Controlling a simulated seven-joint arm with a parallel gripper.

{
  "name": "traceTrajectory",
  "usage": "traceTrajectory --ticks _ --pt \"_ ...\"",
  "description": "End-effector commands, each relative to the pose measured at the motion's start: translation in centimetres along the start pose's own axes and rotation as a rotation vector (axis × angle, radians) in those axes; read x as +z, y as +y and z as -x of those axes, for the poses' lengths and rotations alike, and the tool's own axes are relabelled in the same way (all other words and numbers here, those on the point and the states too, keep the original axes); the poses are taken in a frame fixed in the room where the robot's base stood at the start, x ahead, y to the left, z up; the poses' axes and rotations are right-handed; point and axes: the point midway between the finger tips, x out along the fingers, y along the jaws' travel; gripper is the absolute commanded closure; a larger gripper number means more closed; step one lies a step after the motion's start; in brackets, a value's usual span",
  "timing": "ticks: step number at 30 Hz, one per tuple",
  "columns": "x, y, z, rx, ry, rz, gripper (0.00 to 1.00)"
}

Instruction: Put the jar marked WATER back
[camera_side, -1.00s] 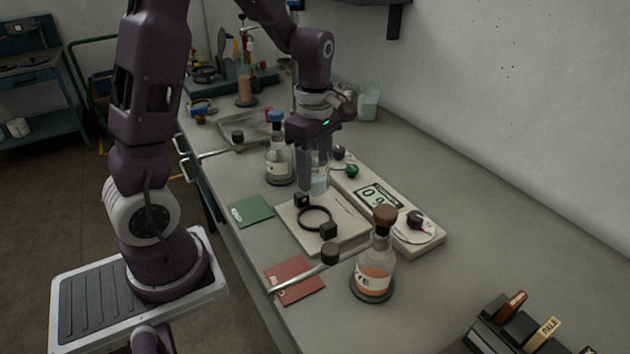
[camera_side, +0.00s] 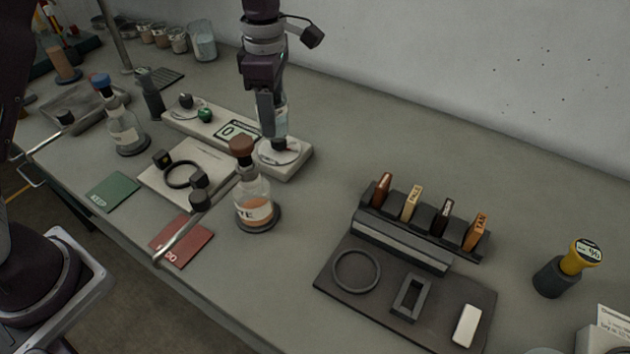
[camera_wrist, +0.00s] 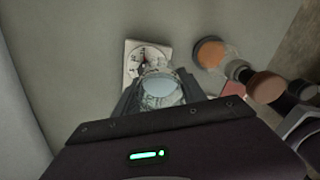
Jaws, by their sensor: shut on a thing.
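My gripper (camera_side: 268,112) hangs over the dial end of the white instrument and is shut on a clear glass jar (camera_side: 281,122). In the wrist view the jar (camera_wrist: 160,88) sits between the fingers, with a pale round liquid surface seen from above. Dark marks show on its near side, but I cannot read them as WATER. The fingers hide part of the jar in the side view, and I cannot tell whether its base touches the instrument.
The white instrument (camera_side: 180,117) has a display and green knob. A brown-stoppered flask (camera_side: 254,205) stands close in front. Left are a ringed pale plate (camera_side: 207,157) and blue-stoppered flask (camera_side: 125,130). A dark stand (camera_side: 335,290) lies right. Several jars (camera_side: 178,40) line the back. The back-right counter is clear.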

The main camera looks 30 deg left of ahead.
Motion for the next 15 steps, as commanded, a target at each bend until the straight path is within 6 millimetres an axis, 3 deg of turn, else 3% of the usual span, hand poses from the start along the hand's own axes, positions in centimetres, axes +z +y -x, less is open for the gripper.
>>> traceTrajectory --ticks 3,6,11,15 --pt "4.0 -0.8 -0.3 0.001 -0.001 -0.012 1.0" --pt "6.2 -1.5 -0.5 0.001 -0.001 -0.016 1.0" --pt "8.0 -2.2 -0.9 -0.002 0.0 -0.017 1.0" --pt "8.1 -2.3 -3.9 -0.004 0.002 -0.015 1.0"
